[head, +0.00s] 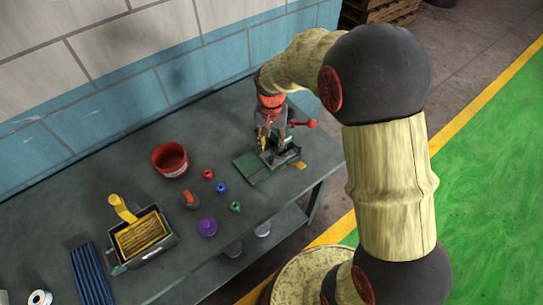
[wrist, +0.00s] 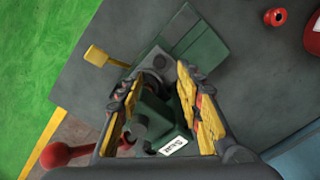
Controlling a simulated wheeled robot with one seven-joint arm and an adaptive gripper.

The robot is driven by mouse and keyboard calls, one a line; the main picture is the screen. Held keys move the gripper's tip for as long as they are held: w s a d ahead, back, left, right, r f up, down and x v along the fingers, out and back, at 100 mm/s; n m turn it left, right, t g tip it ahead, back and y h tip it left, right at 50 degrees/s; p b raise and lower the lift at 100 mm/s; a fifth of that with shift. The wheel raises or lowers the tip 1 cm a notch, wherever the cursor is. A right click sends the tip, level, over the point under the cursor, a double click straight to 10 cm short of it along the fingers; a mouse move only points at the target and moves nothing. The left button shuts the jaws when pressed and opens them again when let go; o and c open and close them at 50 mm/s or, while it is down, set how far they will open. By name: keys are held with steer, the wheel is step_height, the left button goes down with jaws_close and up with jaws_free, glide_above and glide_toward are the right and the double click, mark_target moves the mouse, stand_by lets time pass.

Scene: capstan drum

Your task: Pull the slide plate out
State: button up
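A small green machine (wrist: 160,120) with a white label stands on a green base plate (wrist: 197,46) on the bench. A flat yellow tab (wrist: 98,56) on a thin stem sticks out from the machine's foot, apparently the slide plate's pull end; the rest of the plate is hidden. The yellow tab also shows in the head view (head: 299,165). My gripper (wrist: 155,78) is open, its yellow-padded fingers on either side of the machine's body as seen from the wrist. Nothing is seen held. Contact with the machine cannot be told. The tab lies outside the fingers.
A red-knobbed lever (wrist: 55,154) sticks out from the machine. A red bowl (head: 170,159), small coloured spools, a purple piece (head: 207,227) and an open box (head: 143,240) stand to the left on the bench. The wall (head: 90,100) is behind; the bench edge is close to the machine.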

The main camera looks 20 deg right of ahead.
mark_target(271, 158)
step_height(271, 158, down, 7)
steer(key=shift+f+b, duration=0.1)
steer(key=shift+b, duration=0.5)
steer(key=shift+c, duration=0.6)
steer(key=c, duration=0.8)
jaws_close()
